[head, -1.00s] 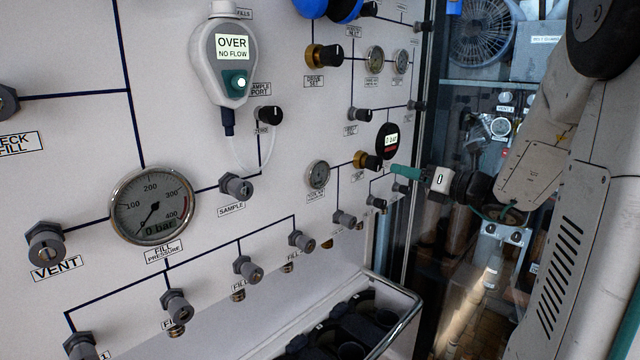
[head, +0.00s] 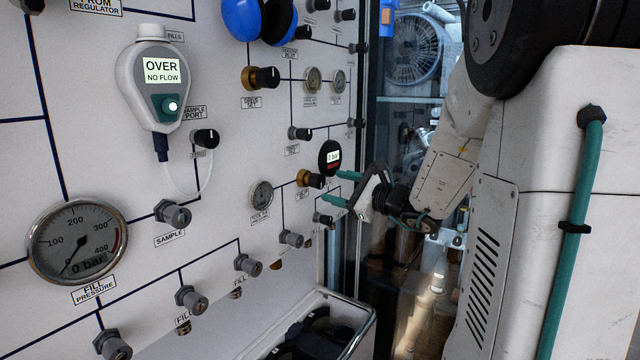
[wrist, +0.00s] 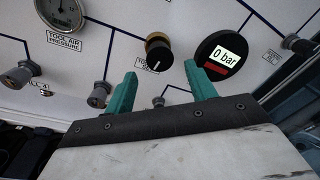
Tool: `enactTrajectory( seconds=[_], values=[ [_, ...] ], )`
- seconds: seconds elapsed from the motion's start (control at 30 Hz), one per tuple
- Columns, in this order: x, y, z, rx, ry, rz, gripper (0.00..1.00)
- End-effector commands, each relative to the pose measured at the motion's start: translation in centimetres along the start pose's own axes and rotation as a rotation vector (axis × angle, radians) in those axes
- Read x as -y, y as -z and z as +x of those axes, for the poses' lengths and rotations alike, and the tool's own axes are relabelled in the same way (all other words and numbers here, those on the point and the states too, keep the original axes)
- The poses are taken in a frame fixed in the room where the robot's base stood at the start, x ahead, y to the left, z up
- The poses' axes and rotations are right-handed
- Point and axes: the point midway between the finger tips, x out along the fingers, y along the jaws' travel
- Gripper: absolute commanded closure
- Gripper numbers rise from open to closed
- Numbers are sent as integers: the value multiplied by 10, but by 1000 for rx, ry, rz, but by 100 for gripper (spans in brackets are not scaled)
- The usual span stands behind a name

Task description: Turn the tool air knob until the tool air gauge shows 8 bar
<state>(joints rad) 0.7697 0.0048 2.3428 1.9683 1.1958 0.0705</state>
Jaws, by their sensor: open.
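The tool air knob (head: 310,179) is a brass collar with a black cap on the panel. In the wrist view the knob (wrist: 158,52) sits ahead of the gap between my fingers. My gripper (head: 335,187) has teal fingers, open and empty, just right of the knob, apparently not touching it. In the wrist view my gripper (wrist: 161,82) has one finger on each side below the knob. The round tool air pressure gauge (head: 262,195) is left of the knob; its dial (wrist: 60,12) is partly cut off in the wrist view and its reading is unclear.
A round black digital display (wrist: 221,54) beside the knob reads 0 bar. Grey fittings (head: 291,239) stick out below. A fill pressure gauge (head: 78,243) and a handheld meter (head: 154,85) are farther left. A railed bin (head: 350,338) stands below the panel.

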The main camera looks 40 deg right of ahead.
Motion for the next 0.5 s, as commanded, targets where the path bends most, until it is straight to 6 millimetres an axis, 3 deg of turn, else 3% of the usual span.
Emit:
enactTrajectory(
  seconds=[0.3, 0.5],
  values=[
    [-1, 0, 49, 1, -3, 1, 44],
    [0, -1, 59, 1, -1, 1, 44]
  ],
)
